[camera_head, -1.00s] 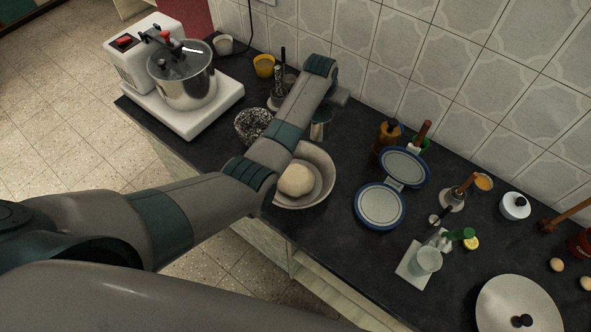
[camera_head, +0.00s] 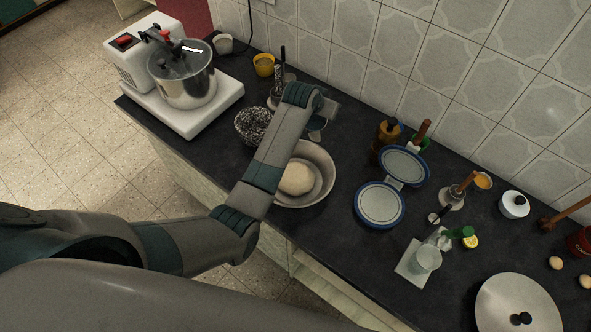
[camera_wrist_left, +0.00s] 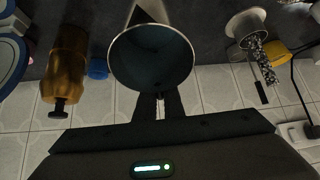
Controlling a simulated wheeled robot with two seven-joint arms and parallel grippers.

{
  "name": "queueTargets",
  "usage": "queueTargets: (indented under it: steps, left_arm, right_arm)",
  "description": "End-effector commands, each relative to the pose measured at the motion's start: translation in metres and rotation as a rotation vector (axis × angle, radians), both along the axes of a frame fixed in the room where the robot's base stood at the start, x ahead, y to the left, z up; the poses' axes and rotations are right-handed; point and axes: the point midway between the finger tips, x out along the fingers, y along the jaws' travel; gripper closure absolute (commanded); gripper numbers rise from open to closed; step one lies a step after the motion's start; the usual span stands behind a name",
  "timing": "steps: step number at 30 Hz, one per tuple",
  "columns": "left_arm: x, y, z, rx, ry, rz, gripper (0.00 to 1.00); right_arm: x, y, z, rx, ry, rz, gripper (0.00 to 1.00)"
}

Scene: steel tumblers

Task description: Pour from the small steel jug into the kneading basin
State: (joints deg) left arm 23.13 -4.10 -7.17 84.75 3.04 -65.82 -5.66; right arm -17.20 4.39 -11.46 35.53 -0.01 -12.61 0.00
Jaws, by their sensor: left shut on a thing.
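My left gripper (camera_wrist_left: 160,103) is shut on the small steel jug (camera_wrist_left: 151,18). In the left wrist view the jug's round mouth faces the camera and its inside looks dark; I cannot make out any contents. In the head view the jug (camera_head: 317,126) shows partly behind my left wrist, just above the far rim of the kneading basin; its exact tilt is unclear. The basin (camera_head: 326,167) is a wide grey bowl on the dark counter with a pale ball of dough (camera_head: 296,179) in it. My left forearm covers part of the basin. My right gripper is out of view.
A speckled dark bowl (camera_head: 252,124) stands left of the basin, near a steel-based tool (camera_head: 276,98). A blue-rimmed press (camera_head: 380,205) lies open to the right. A brown bottle (camera_head: 388,132) stands behind it. A mixer (camera_head: 187,85) fills the left end.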

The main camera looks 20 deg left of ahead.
Motion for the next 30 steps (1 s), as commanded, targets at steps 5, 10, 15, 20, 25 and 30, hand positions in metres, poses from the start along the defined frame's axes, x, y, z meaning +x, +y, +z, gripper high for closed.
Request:
queueTargets:
  steps: [5, 10, 15, 20, 25, 30]
  left_arm:
    - [-0.011, 0.003, 0.005, -0.02, -0.087, 0.001, 1.0]
    - [-0.02, 0.005, 0.011, -0.04, -0.169, 0.0, 1.0]
    - [-0.031, 0.008, 0.011, -0.059, -0.251, 0.001, 1.0]
    - [-0.041, 0.01, 0.012, -0.078, -0.328, 0.001, 1.0]
    - [-0.047, 0.011, 0.012, -0.097, -0.41, 0.0, 1.0]
    - [-0.05, 0.012, 0.014, -0.11, -0.468, -0.001, 1.0]
  right_arm:
    - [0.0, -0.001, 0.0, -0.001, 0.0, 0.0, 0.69]
    - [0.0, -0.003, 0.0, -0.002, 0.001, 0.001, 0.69]
    - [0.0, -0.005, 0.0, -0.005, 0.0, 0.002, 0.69]
    - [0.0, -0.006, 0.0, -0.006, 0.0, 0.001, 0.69]
    - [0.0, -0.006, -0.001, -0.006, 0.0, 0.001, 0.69]
    - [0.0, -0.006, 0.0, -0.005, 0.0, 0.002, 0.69]
